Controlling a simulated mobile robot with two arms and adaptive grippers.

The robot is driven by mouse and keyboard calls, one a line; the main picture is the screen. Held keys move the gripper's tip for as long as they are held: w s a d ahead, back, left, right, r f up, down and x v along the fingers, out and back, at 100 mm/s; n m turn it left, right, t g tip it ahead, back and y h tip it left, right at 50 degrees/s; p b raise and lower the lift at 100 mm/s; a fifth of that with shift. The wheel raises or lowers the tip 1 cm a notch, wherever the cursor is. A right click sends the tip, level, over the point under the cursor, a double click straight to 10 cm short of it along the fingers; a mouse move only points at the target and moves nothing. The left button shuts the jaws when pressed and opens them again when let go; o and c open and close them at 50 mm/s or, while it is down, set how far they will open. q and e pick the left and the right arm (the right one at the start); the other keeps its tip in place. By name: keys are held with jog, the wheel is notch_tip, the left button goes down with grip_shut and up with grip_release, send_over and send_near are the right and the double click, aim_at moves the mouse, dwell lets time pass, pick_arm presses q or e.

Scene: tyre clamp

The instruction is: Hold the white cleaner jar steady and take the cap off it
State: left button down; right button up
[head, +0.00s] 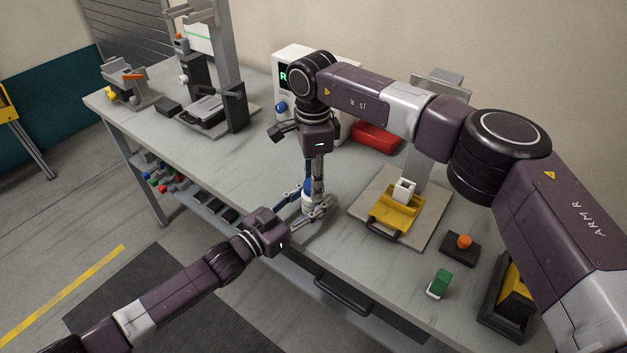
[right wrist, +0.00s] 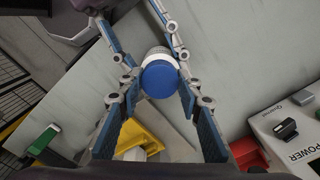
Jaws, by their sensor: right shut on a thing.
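The white jar (head: 307,205) stands upright on the grey bench; its white rim (right wrist: 155,54) shows behind the cap in the right wrist view. The blue cap (right wrist: 161,79) sits over the jar's top; I cannot tell if it is still seated on it. My left gripper (head: 308,209) comes in low from the left, its fingers around the jar's sides, closed on it. My right gripper (head: 311,187) points down from above, its fingers shut on the cap's sides. In the head view, the fingers hide most of the cap.
A yellow fixture (head: 400,207) on a pale plate stands right of the jar. An orange knob (head: 464,241) on a black base and a green block (head: 441,279) lie nearer the front right. A red box (head: 376,138) lies behind.

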pick_arm(q)
jog(key=shift+d, duration=0.1)
pick_arm(e)
jog(key=n, duration=0.6)
jog(key=shift+w, duration=0.1)
jog(key=shift+r, duration=0.2)
jog(key=shift+r, duration=0.95)
jog(key=shift+r, duration=2)
pick_arm(q)
jog(key=c, duration=1.1)
grip_release()
